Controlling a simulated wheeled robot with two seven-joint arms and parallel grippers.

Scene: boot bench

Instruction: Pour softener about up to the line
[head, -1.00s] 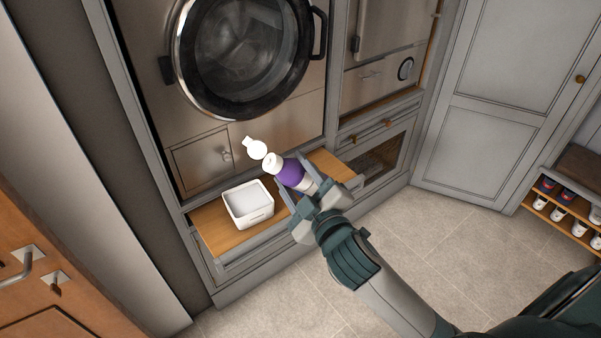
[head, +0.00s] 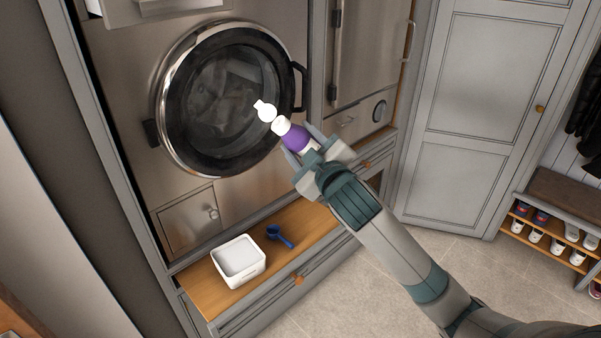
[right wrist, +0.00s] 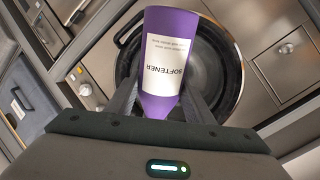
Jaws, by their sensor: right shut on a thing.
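The softener bottle (head: 296,138) is purple with a white top and a white label. The label reads SOFTENER in the right wrist view (right wrist: 174,32). My right gripper (head: 309,146) is shut on the bottle, holding it in front of the washer door (head: 225,98). The bottle is tilted, its white top toward the upper left in the head view, with a round white lid piece (head: 265,110) beyond the top. At the top edge, a white part (head: 93,6) and a steel front (head: 150,9) are partly cut off. I cannot see a fill line. My left gripper is not in view.
Below the washer, a wooden pull-out shelf (head: 205,298) holds a white box (head: 238,272) and a blue scoop (head: 281,236). A small steel flap (head: 188,221) is shut. A shoe rack (head: 545,235) stands at right. The floor between is clear.

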